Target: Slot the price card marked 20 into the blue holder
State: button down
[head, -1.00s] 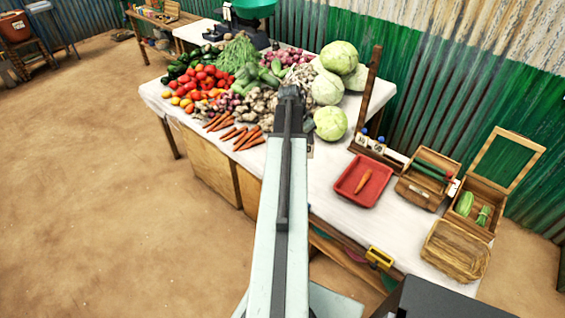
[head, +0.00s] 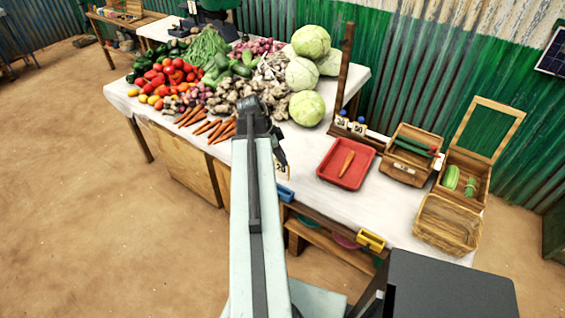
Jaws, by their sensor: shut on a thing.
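My gripper (head: 280,158) is at the end of my raised arm, over the table's front edge, and is mostly dark and small here. It is shut on a small pale price card (head: 282,170), whose mark looks like 20 but is tiny. The blue holder (head: 285,192) is on the table's front edge, just below the card in the picture. The card appears above the holder; I cannot tell whether they touch. My arm hides part of the table beside them.
A yellow holder (head: 371,240) is further right on the front edge. A red tray (head: 323,172) holds a carrot. Other cards (head: 358,127) stand in a rack behind it. Wooden boxes (head: 400,170) and a basket (head: 425,228) are at right, vegetables (head: 215,85) at left.

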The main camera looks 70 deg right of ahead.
aim_at(279, 171)
jog(key=shift+d+f+b, duration=0.1)
jog(key=shift+f+b, duration=2.8)
jog(key=shift+b, duration=0.05)
jog(key=shift+f+b, duration=1.5)
jog(key=shift+f+b, duration=0.7)
jog(key=shift+r, duration=0.15)
